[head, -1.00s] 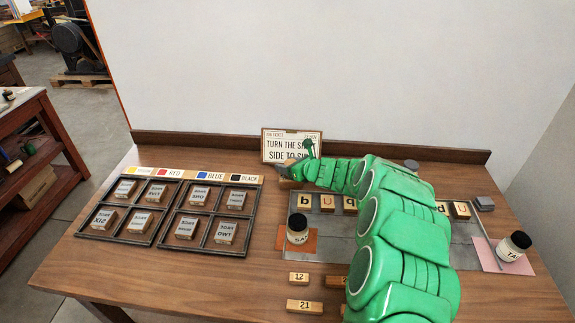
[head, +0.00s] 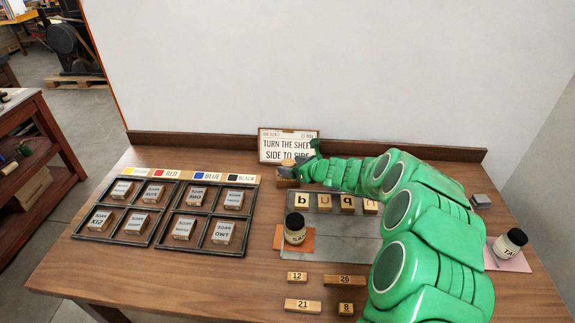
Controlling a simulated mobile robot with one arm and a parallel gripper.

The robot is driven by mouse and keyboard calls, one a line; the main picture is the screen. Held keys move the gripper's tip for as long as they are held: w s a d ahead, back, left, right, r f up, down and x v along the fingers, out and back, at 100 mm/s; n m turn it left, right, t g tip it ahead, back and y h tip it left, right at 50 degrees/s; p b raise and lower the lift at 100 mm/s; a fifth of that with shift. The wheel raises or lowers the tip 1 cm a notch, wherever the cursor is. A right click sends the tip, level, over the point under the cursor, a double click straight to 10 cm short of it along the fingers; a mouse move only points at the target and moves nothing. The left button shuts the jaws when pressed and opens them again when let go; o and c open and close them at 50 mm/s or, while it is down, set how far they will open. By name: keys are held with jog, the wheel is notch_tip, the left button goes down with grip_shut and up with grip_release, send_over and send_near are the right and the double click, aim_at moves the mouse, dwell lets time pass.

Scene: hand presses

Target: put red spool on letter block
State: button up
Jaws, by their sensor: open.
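Letter blocks stand in a row on the grey plate (head: 338,238); a "b" block (head: 300,202), a "u" block (head: 324,202) and a "q" block (head: 347,204) show, with another partly behind my green arm. My gripper (head: 286,172) is open at the back of the table, in front of the sign card, beyond the "b" block. A small wooden piece (head: 287,183) shows just under the gripper; I cannot tell whether they touch. I cannot make out a red spool; the arm hides part of the plate and the table behind it.
A dark divided tray (head: 153,219) of labelled blocks lies left, below a colour strip (head: 243,181). A jar (head: 295,229) stands on an orange card, another jar (head: 510,243) on a pink one. Numbered blocks (head: 303,305) lie in front. The sign card (head: 275,146) stands behind.

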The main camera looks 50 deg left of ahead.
jog(key=v, duration=0.7)
jog(key=shift+d+r, duration=0.2)
jog(key=shift+d, duration=0.1)
